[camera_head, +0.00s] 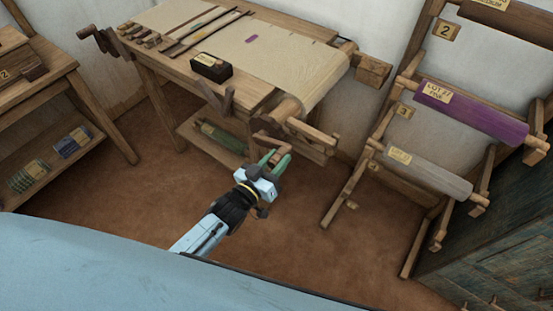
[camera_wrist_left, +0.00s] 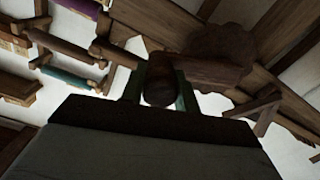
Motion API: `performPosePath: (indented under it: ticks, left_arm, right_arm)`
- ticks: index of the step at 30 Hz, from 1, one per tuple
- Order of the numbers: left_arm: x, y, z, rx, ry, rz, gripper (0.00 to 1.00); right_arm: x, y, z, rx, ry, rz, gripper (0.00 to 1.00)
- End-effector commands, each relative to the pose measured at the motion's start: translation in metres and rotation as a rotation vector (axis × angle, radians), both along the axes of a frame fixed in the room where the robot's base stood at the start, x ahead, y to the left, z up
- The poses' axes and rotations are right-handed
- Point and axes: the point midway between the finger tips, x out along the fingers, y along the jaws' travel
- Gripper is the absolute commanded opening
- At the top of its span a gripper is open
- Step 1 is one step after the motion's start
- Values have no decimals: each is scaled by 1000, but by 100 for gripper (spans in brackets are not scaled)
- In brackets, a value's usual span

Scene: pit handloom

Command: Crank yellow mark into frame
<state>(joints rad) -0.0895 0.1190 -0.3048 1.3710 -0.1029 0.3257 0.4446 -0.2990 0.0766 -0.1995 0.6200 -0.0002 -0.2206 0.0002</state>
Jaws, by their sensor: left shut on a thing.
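The handloom (camera_head: 165,75) carries cream cloth (camera_head: 275,55) that runs over the front roller at its right end. A small purple mark (camera_head: 252,39) shows on the cloth; I see no yellow mark. A wooden crank (camera_head: 268,143) sits below the roller at the loom's near corner. My left gripper (camera_head: 275,160), with green fingers, is shut on the crank's handle. In the left wrist view the round handle (camera_wrist_left: 160,82) stands between the green fingers, with the dark crank arm (camera_wrist_left: 208,70) going off to the right. My right gripper is not in view.
A dark labelled block (camera_head: 211,68) sits on the loom's near edge. A rack at right holds a purple roll (camera_head: 470,112) and a grey roll (camera_head: 430,175). A side table (camera_head: 45,85) stands at left, a dark cabinet (camera_head: 500,250) at lower right. The brown floor between is clear.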

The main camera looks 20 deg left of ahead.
Motion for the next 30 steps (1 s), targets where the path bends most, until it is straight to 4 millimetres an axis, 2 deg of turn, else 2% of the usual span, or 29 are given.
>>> performPosePath:
  ticks: [3,4,9,16,20,23,30]
  left_arm:
    - [0,0,0,0,0,0,0]
    - [0,0,0,0,0,0,33]
    - [0,0,0,0,0,0,52]
    - [0,0,0,1,0,0,52]
    - [-8,3,-1,2,2,0,52]
    - [-22,8,-1,3,3,0,52]
    - [-74,27,0,2,4,0,52]
  right_arm:
    - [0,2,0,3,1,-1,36]
    - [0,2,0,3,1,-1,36]
    - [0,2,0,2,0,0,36]
    - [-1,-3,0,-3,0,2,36]
    - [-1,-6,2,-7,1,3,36]
    - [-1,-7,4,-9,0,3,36]
    - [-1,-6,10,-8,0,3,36]
